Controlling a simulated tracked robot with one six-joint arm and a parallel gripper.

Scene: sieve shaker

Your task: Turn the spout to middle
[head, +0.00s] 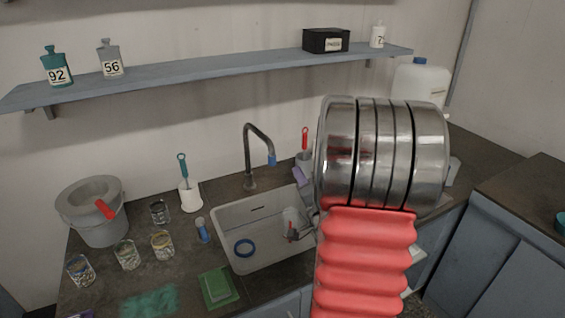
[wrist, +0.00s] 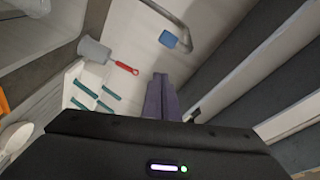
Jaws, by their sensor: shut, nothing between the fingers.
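The dark grey spout (head: 258,130) rises behind the sink (head: 228,222) and bends over to the right. Its blue tip (head: 272,160) hangs above the back part of the basin. In the wrist view the blue tip (wrist: 168,40) is beyond my fingers, with a clear gap. My gripper (head: 297,173) shows as purple fingers to the right of the spout, partly hidden by my arm. The fingers (wrist: 160,76) are together and empty in the wrist view.
A grey cup (wrist: 95,50) with a red-handled brush (wrist: 126,68) stands close to the gripper. Several glasses (head: 127,254) and a grey bucket (head: 92,228) stand left. A shelf (head: 200,70) runs above.

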